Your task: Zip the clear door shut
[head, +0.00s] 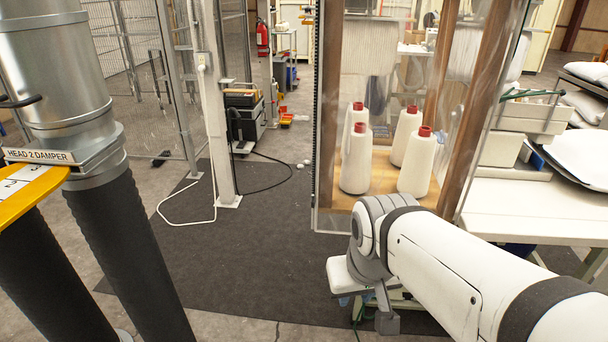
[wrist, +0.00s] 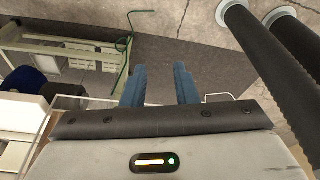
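The clear door (head: 392,90) is a see-through sheet at the right of centre in the head view. A dark toothed strip (head: 319,110), which looks like a zip, runs down its left edge. I cannot make out a zip pull or tell how far it is closed. White thread cones with red tops (head: 356,160) show through the sheet on a wooden shelf. My gripper (wrist: 159,84) has two blue fingers held apart with only dark floor showing between them. In the head view my wrist is low in front of the door's bottom edge, and the fingers are hidden there.
Ribbed dark hoses (head: 128,245) under a grey pipe stand at the left. A white post (head: 219,120) and wire fence are behind. A white table (head: 535,205) with trays and pillows is at the right. The dark floor mat (head: 260,240) is mostly clear; thin cables cross its far part.

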